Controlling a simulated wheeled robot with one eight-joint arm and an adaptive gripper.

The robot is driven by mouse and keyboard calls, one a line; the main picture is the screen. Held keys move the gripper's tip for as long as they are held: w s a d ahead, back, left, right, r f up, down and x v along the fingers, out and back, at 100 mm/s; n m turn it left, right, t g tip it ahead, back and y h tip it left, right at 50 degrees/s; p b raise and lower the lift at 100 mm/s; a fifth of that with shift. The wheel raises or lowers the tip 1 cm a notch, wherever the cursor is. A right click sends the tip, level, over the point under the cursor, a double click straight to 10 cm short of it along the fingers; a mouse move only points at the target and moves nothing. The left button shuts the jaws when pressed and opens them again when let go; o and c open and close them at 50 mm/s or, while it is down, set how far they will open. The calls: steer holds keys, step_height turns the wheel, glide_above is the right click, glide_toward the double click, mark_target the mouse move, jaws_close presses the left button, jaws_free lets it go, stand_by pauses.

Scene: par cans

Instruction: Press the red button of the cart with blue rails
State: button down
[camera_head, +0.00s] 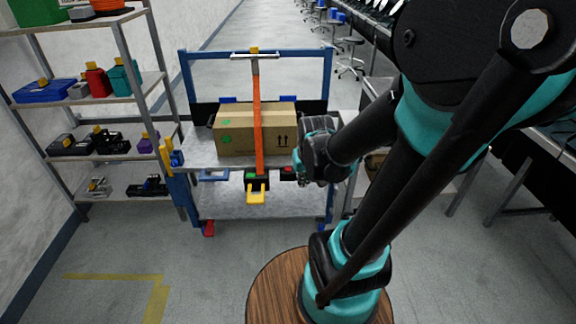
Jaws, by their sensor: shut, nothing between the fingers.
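The cart with blue rails (256,54) stands ahead of me, with grey decks and a cardboard box on the upper one. A small red button (288,169) shows at the front edge of the upper deck, right of a green button (251,175). My gripper (302,177) is shut and empty, close beside the red button on its right in the picture. I cannot tell whether it touches the button. My wrist hides the cart's right front part.
The cardboard box (236,132) sits behind an upright orange bar (258,125) with a T-shaped handle. A yellow part (256,194) is at its foot. Shelves (120,85) with tools stand left. A bench with stools runs along the right. Floor at front left is clear.

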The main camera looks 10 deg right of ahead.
steer(key=w+d, duration=0.1)
steer(key=w, duration=1.6)
steer(key=m, duration=0.2)
glide_above(288, 168)
steer(key=s, duration=0.3)
step_height(288, 168, down, 8)
steer(key=shift+a+r+g+h, duration=0.15)
steer(key=shift+a+g+h, duration=0.15)
steer(key=shift+g, duration=0.1)
steer(key=x, duration=0.8)
steer(key=s+x, duration=0.1)
steer(key=x, duration=0.4)
steer(key=shift+s+a, duration=0.1)
steer(key=shift+f, duration=0.55)
